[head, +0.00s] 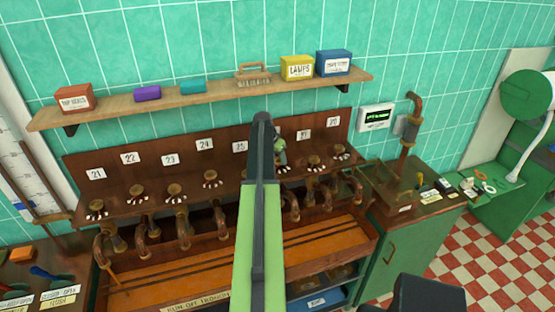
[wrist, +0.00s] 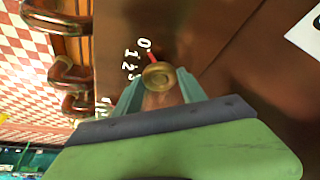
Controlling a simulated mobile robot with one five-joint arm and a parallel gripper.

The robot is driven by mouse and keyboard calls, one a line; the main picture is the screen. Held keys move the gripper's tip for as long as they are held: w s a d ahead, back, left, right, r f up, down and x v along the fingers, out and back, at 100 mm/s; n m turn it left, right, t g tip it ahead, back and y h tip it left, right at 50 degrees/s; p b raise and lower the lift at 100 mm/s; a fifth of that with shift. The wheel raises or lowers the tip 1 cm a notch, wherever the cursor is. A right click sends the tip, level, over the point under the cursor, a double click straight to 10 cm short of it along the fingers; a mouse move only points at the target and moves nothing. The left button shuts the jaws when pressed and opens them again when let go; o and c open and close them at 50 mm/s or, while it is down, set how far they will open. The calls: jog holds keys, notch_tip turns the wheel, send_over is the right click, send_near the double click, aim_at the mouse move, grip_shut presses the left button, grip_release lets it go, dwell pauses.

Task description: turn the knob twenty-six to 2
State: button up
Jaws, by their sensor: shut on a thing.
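In the wrist view a round brass knob (wrist: 158,76) sits on the brown panel, between the two fingers of my gripper (wrist: 155,92). The gripper is shut on the knob, with one finger on each side. A red pointer mark (wrist: 152,57) shows at the knob's upper edge and points to the white 0. The numerals 1, 2 and 3 follow down the left side of the knob. In the head view my gripper (head: 281,157) is at the panel between plates 25 and 27. My arm hides the twenty-six plate and most of that knob there.
Other numbered knobs (head: 210,179) line the panel on both sides, with copper spouts (head: 220,220) below them. A wooden shelf (head: 210,99) with boxes runs above. A wall display (head: 376,117) and a copper pipe (head: 412,115) stand at the right.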

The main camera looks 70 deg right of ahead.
jog(key=shift+a, duration=0.15)
jog(key=shift+s+n, duration=0.1)
jog(key=shift+n, duration=0.2)
jog(key=n, duration=0.1)
jog(key=n+t, duration=0.1)
jog(key=n, duration=0.1)
jog(key=n+t, duration=0.1)
jog(key=shift+s+d+r+n, duration=0.1)
jog(key=shift+s+d+n, duration=0.1)
jog(key=shift+s+n, duration=0.1)
jog(key=n+t, duration=0.1)
jog(key=n, duration=0.2)
jog(key=n+t, duration=0.1)
jog(key=n, duration=0.2)
jog(key=shift+d+y, duration=0.15)
jog(key=shift+y, duration=0.25)
jog(key=shift+n, duration=0.4)
